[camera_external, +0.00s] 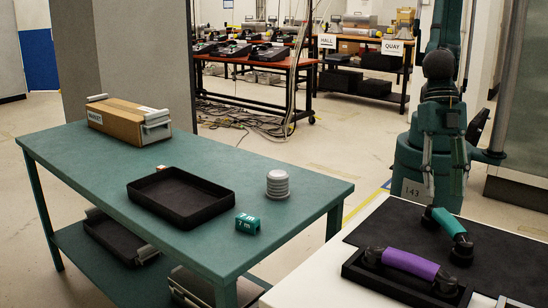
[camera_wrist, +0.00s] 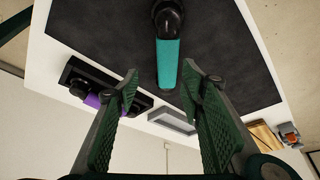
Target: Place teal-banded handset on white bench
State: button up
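The teal-banded handset (camera_external: 449,223) has black ends and lies on a dark mat (camera_external: 500,255) on the white bench (camera_external: 310,270). In the wrist view its teal band (camera_wrist: 167,63) points toward the gap between my fingers, with a black end farther up. My gripper (camera_external: 444,190) hangs above and behind the handset in the external view. Its two green fingers are spread with nothing between them, apart from the handset.
A purple-banded handset (camera_external: 410,264) lies in a black tray at the bench's front. A teal table (camera_external: 95,165) at left holds a cardboard box (camera_external: 128,118), an empty black tray (camera_external: 180,195), a grey ribbed cylinder (camera_external: 278,184) and a small teal block (camera_external: 247,223).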

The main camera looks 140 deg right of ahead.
aim_at(449, 218)
jog(key=shift+a+f+n, duration=0.3)
jog(key=shift+a+f, duration=0.2)
jog(key=shift+f, duration=0.1)
jog(key=shift+b+x, duration=0.4)
jog(key=shift+x, duration=0.9)
jog(key=shift+s+a, duration=0.1)
jog(key=shift+b+x, duration=0.7)
jog(key=shift+x, duration=1)
jog(key=shift+a+f, duration=0.45)
jog(key=shift+f, duration=0.3)
jog(key=shift+f+b, duration=0.25)
jog(key=shift+b, duration=0.3)
jog(key=c, duration=1.2)
